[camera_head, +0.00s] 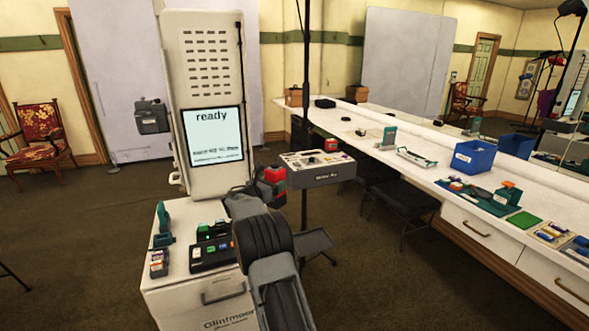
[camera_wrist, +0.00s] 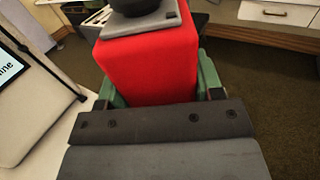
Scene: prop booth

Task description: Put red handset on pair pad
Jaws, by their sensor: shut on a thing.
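A red handset (camera_wrist: 150,62) with a dark grey top fills the middle of the wrist view, between the green fingers of my gripper (camera_wrist: 160,85). The gripper is shut on it. In the head view the red handset (camera_head: 274,174) shows at the end of my arm, above the floor and beside the white cart, partly hidden by the dark gripper (camera_head: 262,188). I cannot tell for sure which surface is the pair pad. A black unit (camera_head: 212,254) with green-lit devices lies on the cart top, and its right side is partly covered by my arm.
The white cart (camera_head: 200,295) carries a screen reading "ready" (camera_head: 214,133) and a teal stand (camera_head: 163,222). A grey console (camera_head: 318,173) with a red item (camera_head: 331,144) stands behind the gripper. A long white counter (camera_head: 420,180) with a blue bin (camera_head: 474,156) runs along the right.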

